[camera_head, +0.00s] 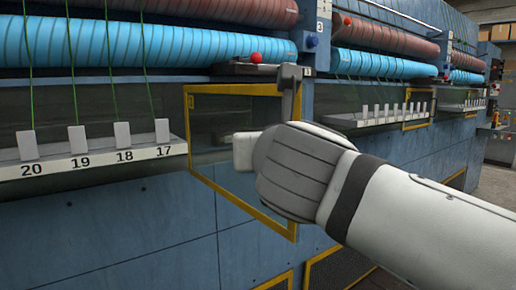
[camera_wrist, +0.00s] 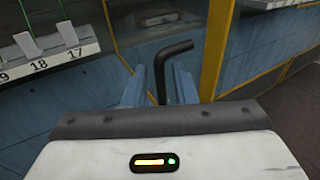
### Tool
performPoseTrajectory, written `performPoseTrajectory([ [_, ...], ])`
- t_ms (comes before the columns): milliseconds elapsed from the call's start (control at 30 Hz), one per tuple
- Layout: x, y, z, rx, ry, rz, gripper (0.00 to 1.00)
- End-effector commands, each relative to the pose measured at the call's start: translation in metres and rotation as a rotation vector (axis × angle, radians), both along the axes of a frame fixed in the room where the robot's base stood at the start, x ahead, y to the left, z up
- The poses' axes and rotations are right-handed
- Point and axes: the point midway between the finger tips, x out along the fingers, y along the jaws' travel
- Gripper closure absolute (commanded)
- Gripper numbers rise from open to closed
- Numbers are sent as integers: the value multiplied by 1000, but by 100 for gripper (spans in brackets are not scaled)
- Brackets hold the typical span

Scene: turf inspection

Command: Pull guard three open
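The guard is a yellow-framed panel (camera_head: 188,120) on the blue machine front, left of my arm in the head view. Its lower edge slants out to the lower right, so it appears to stand ajar. A yellow edge (camera_wrist: 214,50) shows in the wrist view. A black bent handle (camera_wrist: 178,47) stands between the two blue-grey fingers of my gripper (camera_wrist: 158,88). Gaps show on both sides of the handle, so the fingers look open around it. In the head view my gripper (camera_head: 243,150) is in front of the guard, and my wrist hides the guard's right part.
A numbered tray (camera_head: 100,163) with white tags labelled 20 to 17 projects left of the guard. A red knob (camera_head: 256,57) sits above it. Another tagged tray (camera_head: 375,119) is to the right. A lower yellow-framed panel (camera_head: 275,282) is below. Open floor (camera_head: 495,190) lies at far right.

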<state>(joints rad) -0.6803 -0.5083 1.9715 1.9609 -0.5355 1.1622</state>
Motion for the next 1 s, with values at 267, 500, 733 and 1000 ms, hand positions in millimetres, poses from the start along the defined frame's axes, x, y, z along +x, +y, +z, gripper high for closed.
performPoseTrajectory([
  [267, -17, 11, -2, -1, 0, 4, 75],
  [500, -25, 15, -1, -1, 0, 0, 75],
  [733, -25, 15, 0, 0, 1, -1, 75],
  [1000, -25, 16, 5, -8, -8, 5, 75],
])
